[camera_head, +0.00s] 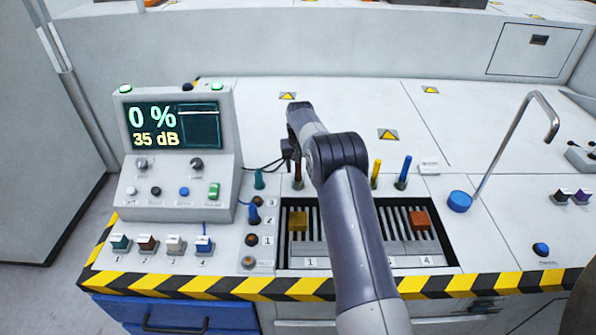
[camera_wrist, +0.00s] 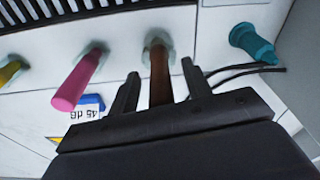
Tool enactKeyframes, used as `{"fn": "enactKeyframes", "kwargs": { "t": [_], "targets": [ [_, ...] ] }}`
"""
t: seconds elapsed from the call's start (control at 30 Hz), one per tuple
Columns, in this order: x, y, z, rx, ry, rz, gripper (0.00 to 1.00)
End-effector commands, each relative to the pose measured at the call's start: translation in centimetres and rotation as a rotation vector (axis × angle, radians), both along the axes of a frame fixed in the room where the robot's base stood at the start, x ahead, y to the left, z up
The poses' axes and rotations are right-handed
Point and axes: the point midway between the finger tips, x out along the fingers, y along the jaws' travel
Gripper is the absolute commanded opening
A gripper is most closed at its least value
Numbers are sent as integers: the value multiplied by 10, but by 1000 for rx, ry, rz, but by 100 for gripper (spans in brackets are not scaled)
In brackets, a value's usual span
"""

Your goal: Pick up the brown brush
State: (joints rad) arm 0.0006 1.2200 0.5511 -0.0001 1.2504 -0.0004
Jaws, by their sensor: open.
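The brown brush (camera_wrist: 160,78) stands in a pale round socket in the wrist view, a slim dark brown handle. It also shows in the head view (camera_head: 298,173), just below my gripper (camera_head: 289,151). In the wrist view my gripper (camera_wrist: 159,72) is open, with one finger on each side of the brown handle. Gaps show between the handle and both fingers, so it is not gripped. The lower handle is hidden by the gripper body.
Yellow (camera_head: 375,173) and blue (camera_head: 403,172) brushes stand right of my arm. The slotted tray (camera_head: 340,262) lies in front; the display console (camera_head: 175,150) stands left.

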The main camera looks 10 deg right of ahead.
Motion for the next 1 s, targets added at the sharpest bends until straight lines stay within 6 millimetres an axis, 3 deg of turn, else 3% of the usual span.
{"fn": "enactKeyframes", "kwargs": {
  "t": [0.13, 0.33, 0.9, 1.0],
  "targets": [
    [2, 0, -16, 0, 0, 0, 46],
    [2, 1, -17, 0, -1, 0, 46],
    [2, 1, -17, 0, -1, 0, 0],
    [2, 0, -17, 0, -1, 0, 0]
  ]
}}
